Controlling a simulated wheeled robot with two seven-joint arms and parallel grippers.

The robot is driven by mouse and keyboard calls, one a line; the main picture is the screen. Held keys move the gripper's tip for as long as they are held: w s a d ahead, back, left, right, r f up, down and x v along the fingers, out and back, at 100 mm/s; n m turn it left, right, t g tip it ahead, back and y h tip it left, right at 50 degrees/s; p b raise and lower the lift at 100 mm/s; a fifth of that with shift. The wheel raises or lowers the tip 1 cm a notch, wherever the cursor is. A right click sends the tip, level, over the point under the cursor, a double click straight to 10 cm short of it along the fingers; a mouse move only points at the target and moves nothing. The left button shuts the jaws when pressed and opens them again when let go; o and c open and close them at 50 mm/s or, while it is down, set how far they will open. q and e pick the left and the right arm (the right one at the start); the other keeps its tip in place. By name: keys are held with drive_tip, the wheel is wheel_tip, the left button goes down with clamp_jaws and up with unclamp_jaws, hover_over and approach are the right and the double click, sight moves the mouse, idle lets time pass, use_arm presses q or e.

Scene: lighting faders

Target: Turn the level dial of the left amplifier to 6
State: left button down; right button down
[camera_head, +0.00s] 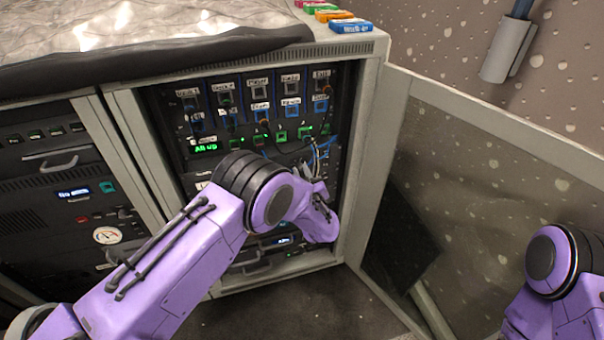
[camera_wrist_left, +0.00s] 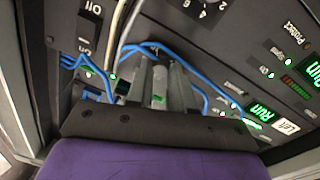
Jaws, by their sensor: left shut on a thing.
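The left amplifier's panel shows in the left wrist view, with a white label reading Left (camera_wrist_left: 287,127) beside a green Run display (camera_wrist_left: 259,114). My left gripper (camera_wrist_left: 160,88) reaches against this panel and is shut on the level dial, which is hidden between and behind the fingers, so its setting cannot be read. In the head view my purple left arm (camera_head: 170,275) covers the gripper and the amplifiers. Another dial with white numbers (camera_wrist_left: 203,8) is cut off at the top of the wrist view. My right gripper is out of view.
Blue cables (camera_wrist_left: 205,82) and a white cable (camera_wrist_left: 125,30) run close around the fingers. An Off switch (camera_wrist_left: 88,32) is nearby. The rack's open door (camera_head: 470,190) stands right of the arm. A fader panel with a green display (camera_head: 206,148) is above.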

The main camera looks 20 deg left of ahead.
use_arm(q)
drive_tip(key=shift+f, duration=0.15)
drive_tip(key=c, duration=1)
unclamp_jaws()
drive_tip(key=v, duration=1)
drive_tip(key=shift+s+d+p, duration=0.15)
drive_tip(key=shift+s+p, duration=0.1)
drive_tip(key=shift+p, duration=0.2)
